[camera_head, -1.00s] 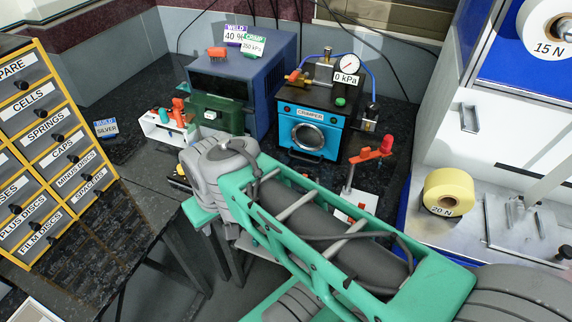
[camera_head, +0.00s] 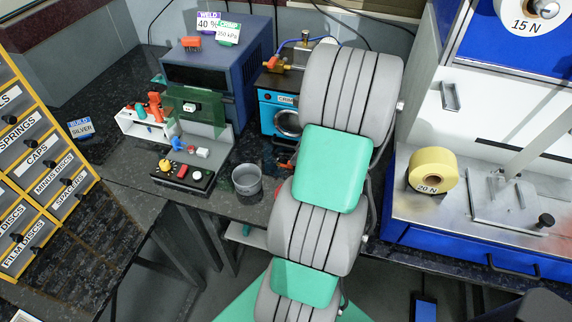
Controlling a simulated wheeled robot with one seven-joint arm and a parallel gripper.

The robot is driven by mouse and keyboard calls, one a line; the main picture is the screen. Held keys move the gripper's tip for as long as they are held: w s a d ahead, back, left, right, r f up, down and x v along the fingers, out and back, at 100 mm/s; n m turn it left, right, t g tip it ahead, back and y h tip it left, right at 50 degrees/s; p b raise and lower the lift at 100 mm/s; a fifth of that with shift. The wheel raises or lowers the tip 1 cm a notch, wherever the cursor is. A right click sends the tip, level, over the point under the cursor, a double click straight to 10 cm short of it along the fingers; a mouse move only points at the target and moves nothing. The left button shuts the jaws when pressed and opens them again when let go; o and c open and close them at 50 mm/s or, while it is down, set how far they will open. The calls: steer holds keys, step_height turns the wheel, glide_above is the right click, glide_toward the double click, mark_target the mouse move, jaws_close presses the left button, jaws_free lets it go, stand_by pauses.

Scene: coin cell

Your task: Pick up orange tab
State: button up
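I cannot tell for sure which piece is the orange tab. One small orange piece (camera_head: 191,43) lies on top of the blue welder box (camera_head: 212,75). Taller orange pieces (camera_head: 155,106) stand in the white rack (camera_head: 146,126) at the left, beside a teal one. A little orange also shows at the left edge of my arm, below the blue crimper (camera_head: 280,121). My grey and green arm crosses the middle and right of centre, covering much of the crimper. My gripper is not visible, so what it holds is hidden.
A grey cup (camera_head: 246,179) and a black control box (camera_head: 183,174) with coloured knobs stand on the dark bench. A labelled drawer cabinet (camera_head: 40,165) is at the left. A yellow 20 N roll (camera_head: 433,170) sits on the right-hand machine.

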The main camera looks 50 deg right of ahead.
steer(key=x, duration=0.5)
steer(key=shift+w+d+f, duration=0.1)
steer(key=shift+w+f, duration=0.1)
steer(key=shift+w, duration=0.15)
steer(key=shift+c, duration=0.2)
jaws_close()
